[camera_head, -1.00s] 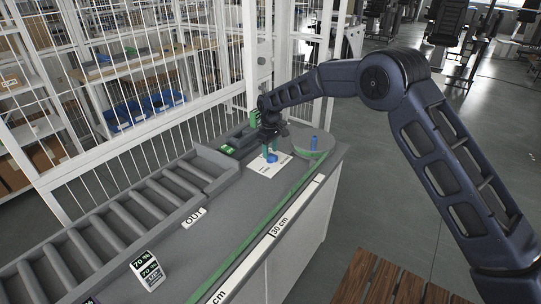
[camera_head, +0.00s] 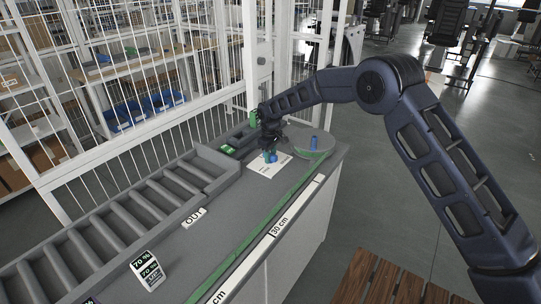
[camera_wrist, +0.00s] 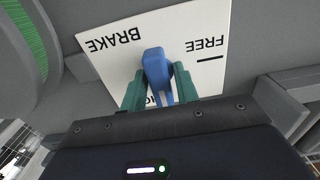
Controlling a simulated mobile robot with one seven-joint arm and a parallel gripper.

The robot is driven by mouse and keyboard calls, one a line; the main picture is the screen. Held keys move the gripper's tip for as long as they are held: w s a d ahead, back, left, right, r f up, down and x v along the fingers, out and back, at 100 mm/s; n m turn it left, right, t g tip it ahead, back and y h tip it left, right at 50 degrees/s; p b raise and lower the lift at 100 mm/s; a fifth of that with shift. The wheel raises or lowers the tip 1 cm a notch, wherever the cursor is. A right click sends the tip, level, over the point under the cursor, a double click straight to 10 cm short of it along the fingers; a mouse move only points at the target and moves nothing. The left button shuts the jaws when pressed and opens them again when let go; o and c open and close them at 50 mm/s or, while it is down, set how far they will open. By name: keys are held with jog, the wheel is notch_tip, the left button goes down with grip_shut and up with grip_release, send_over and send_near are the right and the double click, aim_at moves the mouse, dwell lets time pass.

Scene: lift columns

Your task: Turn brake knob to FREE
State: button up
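The brake knob (camera_wrist: 157,68) is a blue handle on a white card (camera_wrist: 205,20). In the wrist view the card reads upside down, with BRAKE at left and FREE with a short dark line at right. The knob lies between the two labels, its rounded end towards the card's middle. My gripper (camera_wrist: 160,78) has green fingers, one on each side of the knob and close against it. In the head view my gripper (camera_head: 270,155) is low over the card (camera_head: 264,171), and the small blue knob (camera_head: 274,158) shows beside a finger. Its contact is too small to see there.
A grey round stand (camera_head: 326,147) with a blue peg (camera_head: 314,143) is right of the card. A roller conveyor (camera_head: 150,205) runs along the left, with an OUT sign (camera_head: 195,217) beside it. A white mesh fence (camera_head: 205,85) stands behind the counter.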

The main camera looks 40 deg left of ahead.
dwell(0.3)
jog(key=n, duration=0.4)
jog(key=shift+n, duration=2.3)
jog(key=n, duration=0.4)
